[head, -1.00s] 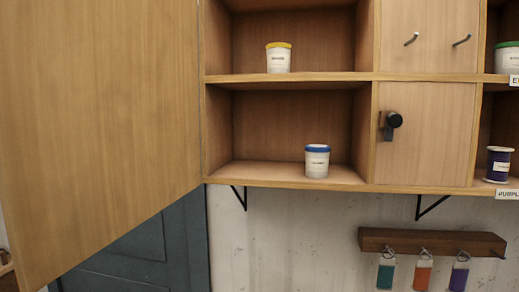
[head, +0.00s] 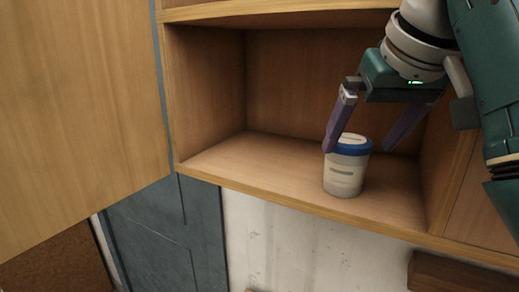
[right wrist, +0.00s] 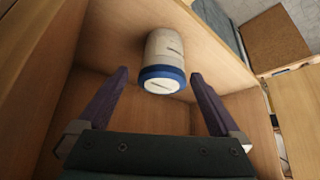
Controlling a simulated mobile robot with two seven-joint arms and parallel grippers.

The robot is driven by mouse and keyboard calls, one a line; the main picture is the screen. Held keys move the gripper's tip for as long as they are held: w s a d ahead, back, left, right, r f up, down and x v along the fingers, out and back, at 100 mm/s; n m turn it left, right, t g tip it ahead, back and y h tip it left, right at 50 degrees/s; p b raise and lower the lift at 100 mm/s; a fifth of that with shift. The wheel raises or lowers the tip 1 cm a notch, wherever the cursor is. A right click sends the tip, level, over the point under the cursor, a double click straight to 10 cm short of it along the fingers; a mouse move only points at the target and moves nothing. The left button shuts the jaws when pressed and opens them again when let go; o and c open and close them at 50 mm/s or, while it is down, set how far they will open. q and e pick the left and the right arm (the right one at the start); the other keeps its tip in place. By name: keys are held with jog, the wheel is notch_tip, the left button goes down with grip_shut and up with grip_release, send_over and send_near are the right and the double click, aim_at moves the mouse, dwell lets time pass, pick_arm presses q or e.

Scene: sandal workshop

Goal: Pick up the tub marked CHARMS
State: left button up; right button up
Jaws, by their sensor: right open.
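A white tub with a blue lid (head: 343,175) stands upright on the lower shelf of the open cupboard, near its front edge. Its label is too blurred to read. My right gripper (head: 358,148) is open, with one purple finger on each side of the lid in the head view. In the right wrist view the tub (right wrist: 163,52) shows ahead between the two open fingers (right wrist: 159,73), with gaps on both sides. I cannot tell whether a finger touches it. My left gripper is not in view.
The shelf board (head: 250,165) is bare left of the tub. The cupboard's side wall (head: 440,165) is close on the right. A large open door (head: 75,110) stands at the left. A wooden rack (head: 455,275) is on the wall below.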

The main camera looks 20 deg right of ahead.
aim_at(346, 157)
jog(key=shift+w+f, duration=0.25)
jog(key=shift+f, duration=0.35)
jog(key=x, duration=0.5)
jog(key=shift+w+a+r, duration=0.1)
jog(key=shift+w+r, duration=0.05)
jog(key=shift+w, duration=0.1)
jog(key=c, duration=1.3)
jog(key=shift+r, duration=0.1)
jog(key=shift+c, duration=0.5)
jog(key=shift+r, duration=0.1)
